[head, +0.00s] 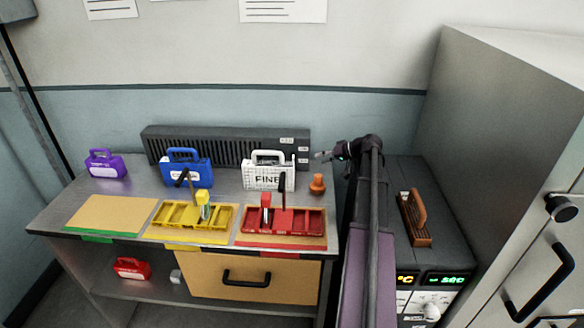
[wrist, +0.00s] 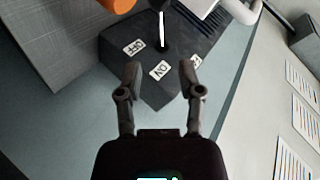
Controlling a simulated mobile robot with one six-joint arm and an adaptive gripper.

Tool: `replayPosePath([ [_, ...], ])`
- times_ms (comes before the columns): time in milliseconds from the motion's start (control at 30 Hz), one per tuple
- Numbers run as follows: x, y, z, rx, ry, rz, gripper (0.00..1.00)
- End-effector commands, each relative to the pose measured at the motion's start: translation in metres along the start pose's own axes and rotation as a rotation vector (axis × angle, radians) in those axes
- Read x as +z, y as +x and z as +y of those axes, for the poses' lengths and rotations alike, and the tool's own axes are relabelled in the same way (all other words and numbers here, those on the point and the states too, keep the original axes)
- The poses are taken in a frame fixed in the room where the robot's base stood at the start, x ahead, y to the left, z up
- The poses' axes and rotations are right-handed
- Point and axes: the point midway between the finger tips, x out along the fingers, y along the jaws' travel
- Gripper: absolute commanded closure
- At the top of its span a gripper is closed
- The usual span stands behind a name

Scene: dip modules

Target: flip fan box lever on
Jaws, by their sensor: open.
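The fan box (head: 215,147) is a long dark grey vented unit along the back of the bench, with small white labels at its right end. In the wrist view the end of the fan box (wrist: 180,50) shows an OFF label (wrist: 134,47), an ON label (wrist: 160,69) and a third label partly hidden by a finger. A dark lever (wrist: 162,28) with a white streak rises from its top near the labels. My gripper (head: 321,156) is at the right end of the box. In the wrist view my gripper (wrist: 162,76) is open and empty, its fingertips on either side of the ON label.
A white FINE case (head: 269,177) stands before the box, with an orange knob-shaped object (head: 317,184) to its right. Blue (head: 186,170) and purple (head: 105,165) cases stand further left. Yellow (head: 190,222) and red (head: 283,221) trays lie in front. A tall grey cabinet (head: 500,120) is at right.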

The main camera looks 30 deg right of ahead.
Motion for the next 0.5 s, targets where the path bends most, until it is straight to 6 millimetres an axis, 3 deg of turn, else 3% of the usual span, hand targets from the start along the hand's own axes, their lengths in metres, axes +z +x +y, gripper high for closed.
replayPosePath([
  [267,0.001,0.020,0.002,0.000,-0.001,-0.001,0.52],
  [500,0.002,0.053,0.003,-0.001,-0.001,-0.001,0.52],
])
